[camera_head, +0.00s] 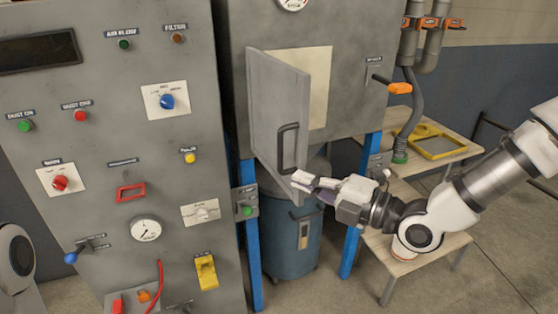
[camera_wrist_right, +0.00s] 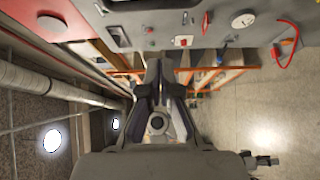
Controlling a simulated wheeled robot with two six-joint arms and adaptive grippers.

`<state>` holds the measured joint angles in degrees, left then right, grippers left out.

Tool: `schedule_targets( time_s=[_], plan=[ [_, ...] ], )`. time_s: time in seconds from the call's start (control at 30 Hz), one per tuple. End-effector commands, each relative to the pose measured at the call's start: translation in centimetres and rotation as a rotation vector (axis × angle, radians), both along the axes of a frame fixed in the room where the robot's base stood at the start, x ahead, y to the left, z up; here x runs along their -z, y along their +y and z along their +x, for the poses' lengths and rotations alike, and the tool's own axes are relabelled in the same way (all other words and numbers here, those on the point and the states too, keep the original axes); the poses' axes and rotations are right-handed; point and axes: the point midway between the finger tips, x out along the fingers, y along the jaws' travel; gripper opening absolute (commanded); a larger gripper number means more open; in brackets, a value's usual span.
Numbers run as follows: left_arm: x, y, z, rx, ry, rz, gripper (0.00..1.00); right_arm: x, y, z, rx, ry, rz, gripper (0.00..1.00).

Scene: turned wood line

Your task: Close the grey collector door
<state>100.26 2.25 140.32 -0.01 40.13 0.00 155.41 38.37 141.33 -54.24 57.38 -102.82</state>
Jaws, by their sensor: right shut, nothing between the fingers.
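The grey collector door (camera_head: 280,110) stands open on the collector cabinet (camera_head: 350,100), swung out from its left side. Its dark bar handle (camera_head: 288,148) is on the face toward me, near the free edge. A pale opening (camera_head: 300,85) shows behind the door. My right gripper (camera_head: 303,181) is shut and empty, with its fingertips by the door's lower free corner, just below the handle. I cannot tell whether they touch the door. The right wrist view shows the shut fingers (camera_wrist_right: 163,75) pointing away from the camera. My left gripper is not in view.
A grey control panel (camera_head: 120,120) with buttons, knobs and a gauge stands at the left. A blue drum (camera_head: 290,240) sits under the cabinet between blue legs (camera_head: 350,250). An orange-handled lever (camera_head: 398,87) sticks out at the right. A wooden table (camera_head: 470,145) holds a yellow tray (camera_head: 428,132).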

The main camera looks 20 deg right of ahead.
Motion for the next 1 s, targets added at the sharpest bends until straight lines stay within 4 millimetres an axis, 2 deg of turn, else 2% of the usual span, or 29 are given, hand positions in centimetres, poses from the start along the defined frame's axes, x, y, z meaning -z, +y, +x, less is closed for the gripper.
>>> schedule_targets(
  time_s=[0.6,0.8,1.0],
  plan=[
    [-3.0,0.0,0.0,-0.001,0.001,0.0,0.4,-0.2,5.7,7.0,-0.007,0.002,-0.004,0.0],
    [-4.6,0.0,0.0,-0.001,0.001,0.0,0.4,-0.4,2.7,7.8,0.0,0.001,0.005,0.0],
    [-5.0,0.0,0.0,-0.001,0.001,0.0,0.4,0.0,1.6,8.1,-0.002,0.001,0.002,0.0]
  ],
)
